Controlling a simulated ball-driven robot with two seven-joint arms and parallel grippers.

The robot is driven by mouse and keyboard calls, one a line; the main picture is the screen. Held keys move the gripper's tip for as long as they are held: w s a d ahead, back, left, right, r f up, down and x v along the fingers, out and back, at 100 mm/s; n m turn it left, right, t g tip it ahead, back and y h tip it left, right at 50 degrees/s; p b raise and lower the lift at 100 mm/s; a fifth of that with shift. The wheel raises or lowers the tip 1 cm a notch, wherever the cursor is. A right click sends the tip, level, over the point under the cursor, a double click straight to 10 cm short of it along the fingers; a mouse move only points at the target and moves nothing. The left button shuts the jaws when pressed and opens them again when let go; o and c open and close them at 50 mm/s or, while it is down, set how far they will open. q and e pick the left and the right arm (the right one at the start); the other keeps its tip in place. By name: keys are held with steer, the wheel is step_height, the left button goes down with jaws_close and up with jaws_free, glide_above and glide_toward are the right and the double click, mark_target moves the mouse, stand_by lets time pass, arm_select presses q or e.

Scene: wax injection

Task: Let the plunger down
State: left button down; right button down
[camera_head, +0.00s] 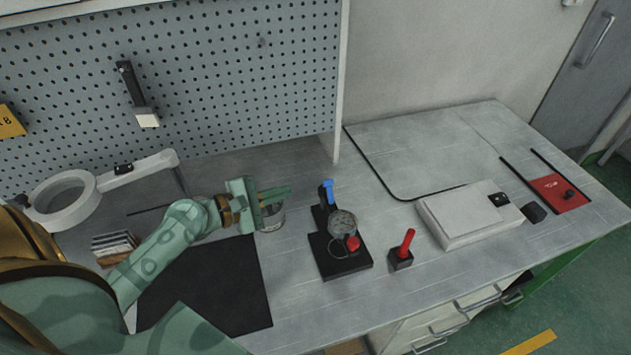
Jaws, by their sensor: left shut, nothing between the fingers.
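A small press-like device with a black base (327,268) stands mid-bench. It has a blue-topped lever or handle (329,190), a round dial gauge (342,223) and a red knob (352,243). I cannot tell which part is the plunger or how high it sits. My left gripper (290,191) is shut and empty, its fingers pointing right toward the blue handle, with a gap between. It is above a metal can (273,218), partly hiding it. My right gripper is not in view.
A red handle on a black block (401,258) stands right of the device, then a white box (465,218) and a red panel (560,190). A ring lamp (65,200) and pegboard (220,75) are behind.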

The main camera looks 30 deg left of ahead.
mark_target(330, 192)
arm_select(q)
steer(key=a+f+x, duration=0.1)
steer(key=x, duration=0.9)
steer(key=shift+w+d+f+b, duration=0.2)
steer(key=shift+w+f+b, duration=0.15)
steer(key=shift+w+b, duration=0.1)
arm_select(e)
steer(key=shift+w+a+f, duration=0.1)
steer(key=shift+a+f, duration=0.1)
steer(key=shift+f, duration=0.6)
